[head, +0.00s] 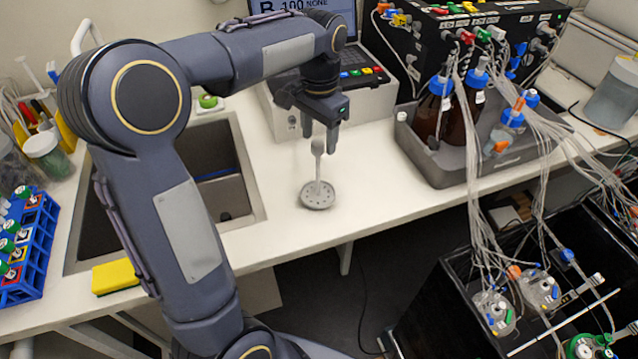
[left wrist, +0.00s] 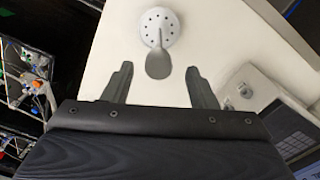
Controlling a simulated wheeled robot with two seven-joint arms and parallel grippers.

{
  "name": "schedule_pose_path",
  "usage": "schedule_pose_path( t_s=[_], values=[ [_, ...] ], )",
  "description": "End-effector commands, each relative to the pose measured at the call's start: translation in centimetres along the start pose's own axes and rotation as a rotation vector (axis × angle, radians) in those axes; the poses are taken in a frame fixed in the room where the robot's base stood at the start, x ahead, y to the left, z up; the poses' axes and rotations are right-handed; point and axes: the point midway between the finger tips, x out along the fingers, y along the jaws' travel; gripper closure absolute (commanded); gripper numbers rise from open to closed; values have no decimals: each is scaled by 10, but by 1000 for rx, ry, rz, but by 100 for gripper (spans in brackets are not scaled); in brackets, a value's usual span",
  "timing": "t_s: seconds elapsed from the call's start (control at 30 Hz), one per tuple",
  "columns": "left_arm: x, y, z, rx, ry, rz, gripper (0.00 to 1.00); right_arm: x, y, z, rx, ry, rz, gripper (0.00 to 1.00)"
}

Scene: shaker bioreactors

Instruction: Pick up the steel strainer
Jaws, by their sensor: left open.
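The steel strainer (head: 317,194) stands on the white counter in the head view, its round perforated base down and its handle pointing up. In the left wrist view the strainer (left wrist: 160,28) shows its holed disc, with the flat handle end towards me. My left gripper (head: 319,142) is open above it, fingers pointing down around the level of the handle's top. My right gripper is not in view.
A sink (head: 246,165) is left of the strainer. A white instrument (head: 378,103) stands behind it. A grey tray (head: 450,168) with brown bottles is to the right. A yellow sponge (head: 115,277) and a blue tube rack (head: 28,245) are at left. The counter around the strainer is clear.

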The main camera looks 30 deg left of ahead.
Motion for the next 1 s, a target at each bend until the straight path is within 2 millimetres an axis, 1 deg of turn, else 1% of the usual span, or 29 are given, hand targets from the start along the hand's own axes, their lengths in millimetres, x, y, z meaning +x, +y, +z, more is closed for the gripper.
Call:
schedule_pose_path(
  t_s=[0.17,0.3,0.4,0.5,0.67,0.77,1.0],
  values=[
    [22,1,3,-1,-4,2,48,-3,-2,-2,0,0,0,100],
    [44,2,4,-2,-2,2,48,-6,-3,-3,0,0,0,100],
    [55,2,4,-2,-1,2,48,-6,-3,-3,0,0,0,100],
    [58,2,3,-2,2,1,48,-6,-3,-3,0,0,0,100],
    [59,2,3,-2,3,1,48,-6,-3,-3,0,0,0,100],
    [58,2,3,-2,3,1,58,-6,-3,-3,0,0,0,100],
    [58,2,3,-2,3,2,90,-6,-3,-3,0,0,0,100]
  ],
)
